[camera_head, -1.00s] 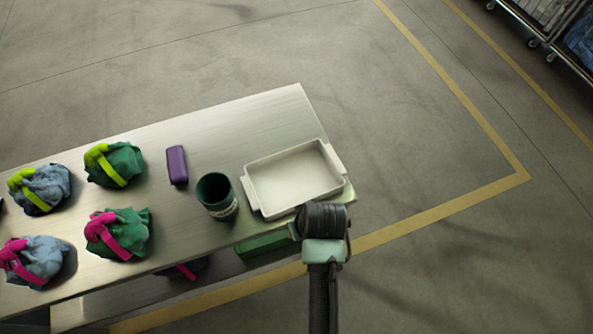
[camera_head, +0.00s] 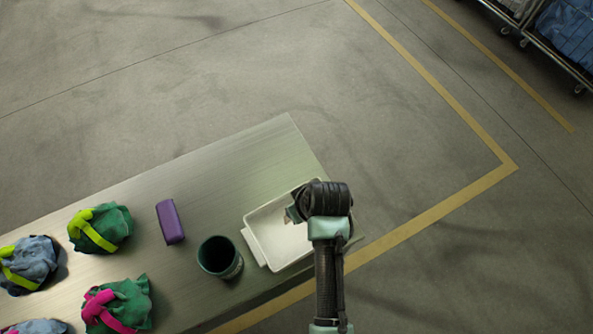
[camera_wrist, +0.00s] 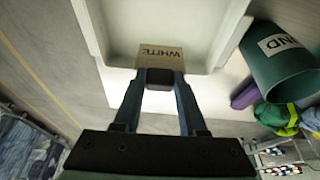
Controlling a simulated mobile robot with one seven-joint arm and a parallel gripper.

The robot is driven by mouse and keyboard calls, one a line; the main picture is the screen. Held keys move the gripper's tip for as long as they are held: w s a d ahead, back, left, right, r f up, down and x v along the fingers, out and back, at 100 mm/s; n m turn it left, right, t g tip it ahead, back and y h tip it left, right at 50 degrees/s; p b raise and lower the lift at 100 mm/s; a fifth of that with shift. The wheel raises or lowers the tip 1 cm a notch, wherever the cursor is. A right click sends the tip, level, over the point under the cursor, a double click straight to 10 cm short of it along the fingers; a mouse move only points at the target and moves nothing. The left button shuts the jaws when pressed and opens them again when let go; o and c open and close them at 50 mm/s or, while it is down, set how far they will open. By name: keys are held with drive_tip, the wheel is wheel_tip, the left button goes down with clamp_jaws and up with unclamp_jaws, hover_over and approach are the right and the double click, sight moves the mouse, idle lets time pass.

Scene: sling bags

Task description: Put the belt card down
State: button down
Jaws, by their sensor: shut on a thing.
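The belt card (camera_wrist: 161,57) is a small tan card printed "WHITE" in the wrist view. My gripper (camera_wrist: 160,75) is shut on its edge. The card is over the near rim of the white tray (camera_wrist: 115,35); I cannot tell whether it touches the tray. In the head view the tray (camera_head: 262,247) lies at the right end of the metal table, and my gripper (camera_head: 293,213) is above it, largely hidden by my wrist. The card is not clearly visible in the head view.
A dark green cup (camera_head: 220,257) stands left of the tray; its label shows part of a word in the wrist view. A purple case (camera_head: 170,222) lies further left. Several bundled bags, including a green one with a lime strap (camera_head: 100,228), fill the table's left side.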

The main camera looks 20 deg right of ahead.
drive_tip(key=shift+f, duration=2.95)
drive_tip(key=shift+f, duration=0.2)
drive_tip(key=shift+c, duration=2.3)
unclamp_jaws()
drive_tip(key=shift+r, duration=0.1)
drive_tip(key=shift+r, duration=0.1)
drive_tip(key=v, duration=1.2)
